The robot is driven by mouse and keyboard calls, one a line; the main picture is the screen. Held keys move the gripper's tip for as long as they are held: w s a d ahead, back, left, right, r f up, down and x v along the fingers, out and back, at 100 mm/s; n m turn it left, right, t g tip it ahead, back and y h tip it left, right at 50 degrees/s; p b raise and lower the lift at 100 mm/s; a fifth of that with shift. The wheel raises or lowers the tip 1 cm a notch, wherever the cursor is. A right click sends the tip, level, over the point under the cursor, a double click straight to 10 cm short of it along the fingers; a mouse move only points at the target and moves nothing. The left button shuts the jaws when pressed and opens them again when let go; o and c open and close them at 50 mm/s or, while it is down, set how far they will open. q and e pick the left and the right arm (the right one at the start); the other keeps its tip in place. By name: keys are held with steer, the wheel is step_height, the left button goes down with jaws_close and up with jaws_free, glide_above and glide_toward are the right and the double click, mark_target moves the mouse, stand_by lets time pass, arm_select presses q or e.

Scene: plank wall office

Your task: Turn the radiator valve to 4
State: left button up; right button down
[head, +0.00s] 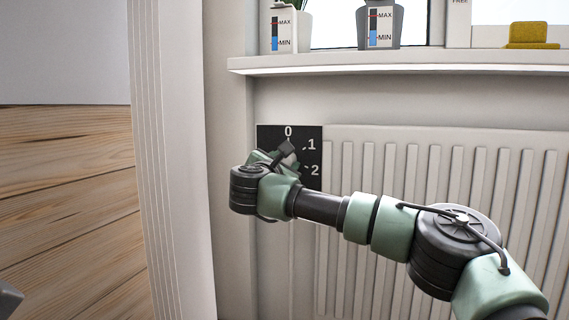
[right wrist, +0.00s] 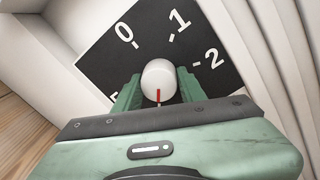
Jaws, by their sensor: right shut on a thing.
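The white valve knob (right wrist: 159,78) with a red mark sits in front of a black dial plate (right wrist: 92,62), which also shows in the head view (head: 313,141). In the wrist view I read 0, 1 and 2, with part of another number at lower left. The red mark points down the picture, toward my gripper's body, where the dial is hidden. My right gripper (right wrist: 158,92) is shut on the knob, a finger on each side; in the head view it covers the lower left of the plate (head: 283,157). A grey piece at the lower left edge seems part of my left gripper (head: 8,298).
A white ribbed radiator (head: 440,165) stands right of the dial. Above it a windowsill (head: 400,62) carries two pots with level gauges (head: 284,30) (head: 379,25) and a yellow object (head: 530,38). A white post (head: 175,160) and plank wall (head: 65,200) are at left.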

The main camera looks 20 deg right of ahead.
steer(key=shift+f, duration=0.1)
steer(key=c, duration=0.8)
jaws_free()
steer(key=shift+c, duration=0.2)
steer(key=p+v, duration=0.3)
steer(key=v, duration=0.4)
steer(key=shift+s+a, duration=0.25)
steer(key=shift+s, duration=0.1)
